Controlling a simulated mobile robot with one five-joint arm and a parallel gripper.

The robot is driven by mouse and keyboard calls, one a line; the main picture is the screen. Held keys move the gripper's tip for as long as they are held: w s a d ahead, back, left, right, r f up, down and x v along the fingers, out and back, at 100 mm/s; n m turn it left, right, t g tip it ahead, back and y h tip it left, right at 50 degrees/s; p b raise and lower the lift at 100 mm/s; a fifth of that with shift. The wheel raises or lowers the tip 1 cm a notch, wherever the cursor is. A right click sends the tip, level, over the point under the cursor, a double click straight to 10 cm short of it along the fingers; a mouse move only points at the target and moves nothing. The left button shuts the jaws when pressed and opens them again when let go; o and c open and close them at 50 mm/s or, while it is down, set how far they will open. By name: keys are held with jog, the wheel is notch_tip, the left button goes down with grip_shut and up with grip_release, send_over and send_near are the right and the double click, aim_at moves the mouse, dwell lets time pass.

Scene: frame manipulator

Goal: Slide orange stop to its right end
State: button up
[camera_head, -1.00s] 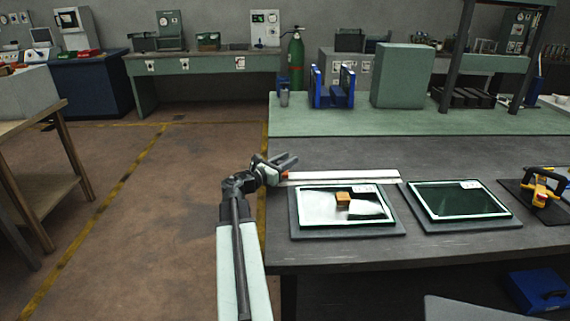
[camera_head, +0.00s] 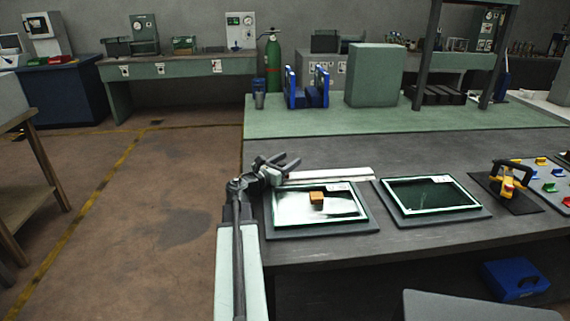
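A long white rail (camera_head: 335,174) lies along the table behind the two framed panels. My gripper (camera_head: 289,163) is at the rail's left end, with its two fingers spread apart and pointing up and to the right. I see nothing between the fingers. The orange stop cannot be made out now; the gripper covers the rail's left end, where a small orange spot showed earlier. I cannot tell whether the gripper touches the stop.
An orange-brown block (camera_head: 317,197) sits on the left framed panel (camera_head: 290,214). A dark framed panel (camera_head: 432,194) is to its right. A yellow-and-black tool (camera_head: 506,180) stands farther right. A green mat (camera_head: 390,120) covers the table's back.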

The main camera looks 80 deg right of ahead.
aim_at(279, 165)
jog(key=v, duration=0.7)
jog(key=shift+w+a, duration=0.2)
jog(key=shift+a, duration=0.1)
